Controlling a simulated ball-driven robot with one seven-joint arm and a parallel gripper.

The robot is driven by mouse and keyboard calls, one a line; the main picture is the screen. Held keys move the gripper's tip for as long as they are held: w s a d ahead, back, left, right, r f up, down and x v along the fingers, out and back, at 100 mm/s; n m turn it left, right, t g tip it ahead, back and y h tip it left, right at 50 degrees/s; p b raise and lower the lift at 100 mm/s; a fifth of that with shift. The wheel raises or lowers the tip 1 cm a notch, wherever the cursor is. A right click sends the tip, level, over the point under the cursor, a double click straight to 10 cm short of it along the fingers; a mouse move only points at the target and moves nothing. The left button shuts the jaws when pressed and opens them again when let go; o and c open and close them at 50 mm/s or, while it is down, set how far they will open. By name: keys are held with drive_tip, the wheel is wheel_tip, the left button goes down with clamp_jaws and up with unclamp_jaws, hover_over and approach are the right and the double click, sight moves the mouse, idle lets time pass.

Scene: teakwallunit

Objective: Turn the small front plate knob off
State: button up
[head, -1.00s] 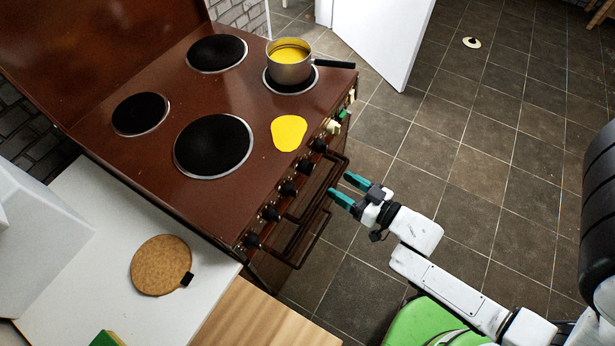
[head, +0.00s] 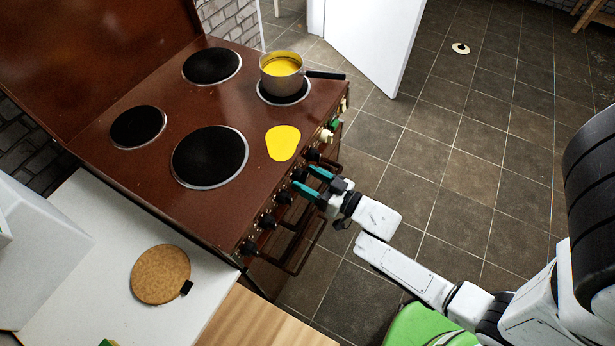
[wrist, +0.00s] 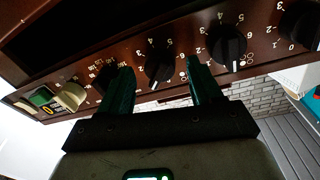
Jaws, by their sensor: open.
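The small front plate (head: 284,99) is under a saucepan (head: 281,70) on the brown stove. Black knobs run along the stove's front panel. My gripper (head: 306,178) is at this panel with its teal fingers spread. In the wrist view, one black numbered knob (wrist: 160,66) lies between my open fingertips (wrist: 158,64), with visible space on both sides. Whether the fingertips reach past its face is unclear. Another black knob (wrist: 108,78) is partly hidden behind the left finger, and a further one (wrist: 229,46) stands right of the right finger. Which knob belongs to the small front plate is not readable.
A cream knob (wrist: 70,96) and a green switch (wrist: 41,97) sit at the panel's left end in the wrist view. A dark oven handle (head: 311,245) sticks out below the knobs. A yellow spill (head: 282,142) lies on the stovetop.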

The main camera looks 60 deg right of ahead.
drive_tip(key=shift+w, duration=0.35)
drive_tip(key=shift+c, duration=0.3)
drive_tip(key=c, duration=1)
drive_tip(key=shift+f+n+b, duration=0.15)
drive_tip(key=shift+n+b, duration=0.15)
drive_tip(key=shift+b, duration=0.05)
drive_tip(key=shift+n+t+b, duration=0.3)
drive_tip(key=shift+n+b, duration=2.45)
drive_tip(key=shift+n, duration=1.45)
